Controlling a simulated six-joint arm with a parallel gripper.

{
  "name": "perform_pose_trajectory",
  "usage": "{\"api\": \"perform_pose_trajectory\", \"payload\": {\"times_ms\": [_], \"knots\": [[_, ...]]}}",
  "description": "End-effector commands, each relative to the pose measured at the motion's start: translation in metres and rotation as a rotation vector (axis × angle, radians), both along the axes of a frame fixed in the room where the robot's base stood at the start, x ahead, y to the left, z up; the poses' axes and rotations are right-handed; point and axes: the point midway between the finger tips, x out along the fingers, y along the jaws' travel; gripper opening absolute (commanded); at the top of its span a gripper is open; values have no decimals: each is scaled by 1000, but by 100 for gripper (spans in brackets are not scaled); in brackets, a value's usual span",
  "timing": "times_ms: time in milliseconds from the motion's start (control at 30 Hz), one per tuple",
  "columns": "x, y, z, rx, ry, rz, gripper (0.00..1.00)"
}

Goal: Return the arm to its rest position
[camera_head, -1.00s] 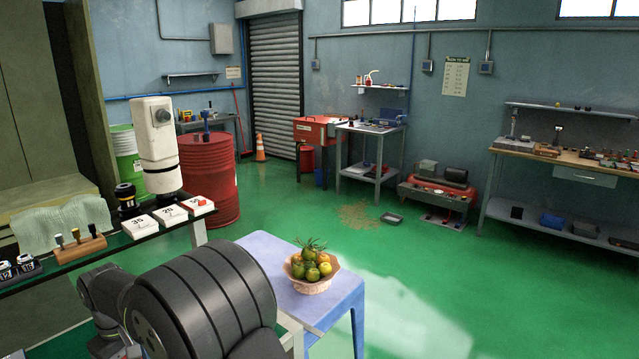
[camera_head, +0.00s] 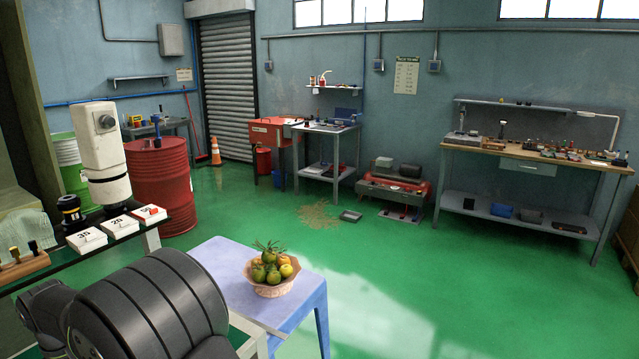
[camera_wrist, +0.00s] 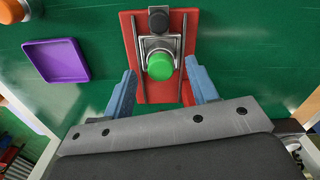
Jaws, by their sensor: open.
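My gripper (camera_wrist: 160,100) shows in the wrist view with its two blue fingers spread apart. Nothing is held between them. Past the fingertips a red plate (camera_wrist: 153,88) lies on a green surface, carrying a green round button (camera_wrist: 160,66) and a black knob (camera_wrist: 159,20) on a metal bracket. I cannot tell whether the fingers touch the plate. In the head view my dark arm links fill the lower left, and the gripper is hidden or out of frame.
A purple tray (camera_wrist: 57,61) lies left of the red plate. In the head view a fruit basket (camera_head: 270,277) stands on a pale blue table (camera_head: 222,270). White numbered blocks (camera_head: 119,226) sit on the cart at left. A red drum (camera_head: 160,185) stands behind. Green floor at right is open.

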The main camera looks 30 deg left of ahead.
Motion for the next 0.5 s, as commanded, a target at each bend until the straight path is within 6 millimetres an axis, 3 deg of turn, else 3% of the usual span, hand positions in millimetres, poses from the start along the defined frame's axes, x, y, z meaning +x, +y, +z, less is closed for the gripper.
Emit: {"api": "perform_pose_trajectory", "payload": {"times_ms": [467, 500], "knots": [[0, 0, 97, 1, 0, 1, 53], [0, -1, 82, -7, -1, 1, 53]]}}
